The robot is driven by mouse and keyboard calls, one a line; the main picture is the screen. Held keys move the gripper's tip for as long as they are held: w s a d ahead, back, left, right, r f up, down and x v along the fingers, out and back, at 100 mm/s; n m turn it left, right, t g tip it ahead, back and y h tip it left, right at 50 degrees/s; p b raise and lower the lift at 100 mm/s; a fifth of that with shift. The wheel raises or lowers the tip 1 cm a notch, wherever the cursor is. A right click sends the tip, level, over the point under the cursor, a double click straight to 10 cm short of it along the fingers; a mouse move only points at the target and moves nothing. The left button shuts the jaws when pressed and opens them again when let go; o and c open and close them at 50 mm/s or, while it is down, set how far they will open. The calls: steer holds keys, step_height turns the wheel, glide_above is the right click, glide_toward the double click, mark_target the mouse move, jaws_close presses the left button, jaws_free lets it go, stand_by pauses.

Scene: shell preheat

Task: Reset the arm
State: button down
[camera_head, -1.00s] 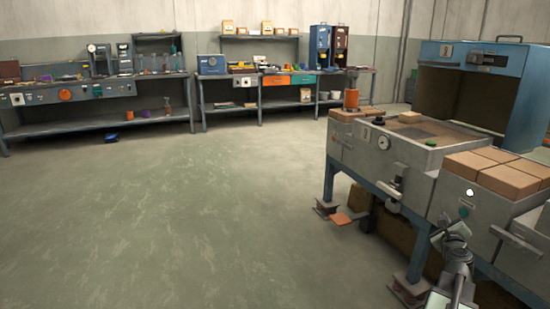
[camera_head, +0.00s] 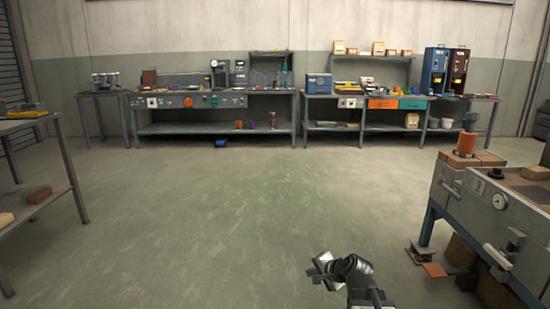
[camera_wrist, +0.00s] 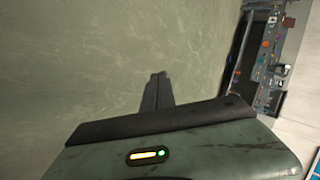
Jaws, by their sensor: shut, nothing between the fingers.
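My gripper (camera_head: 323,268) shows at the bottom of the head view, right of the middle, on my bent arm. It is above open floor, apart from the benches and the furnace station. In the wrist view its dark fingers (camera_wrist: 157,85) lie together, with nothing between them. A dark green housing with a small lit indicator fills the bottom of that view and appears to be part of my own body.
A blue-legged furnace station (camera_head: 465,200) stands at right, with an orange pedal (camera_head: 434,270) low beside it. A metal shelf table (camera_head: 30,205) stands at left. Loaded workbenches (camera_head: 215,128) line the back wall. The green floor (camera_head: 220,220) between is clear.

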steer(key=s+a+f+n+g+h, duration=0.25)
steer(key=s+f+n+g, duration=0.2)
steer(key=s, duration=0.35)
steer(key=s+d+f+n+g+h, duration=0.35)
steer(key=s+d+n, duration=0.25)
steer(key=s, duration=0.3)
step_height(320, 180, up, 39)
steer(key=y+p, duration=0.1)
steer(key=p, duration=3.7)
steer(key=shift+g, duration=0.3)
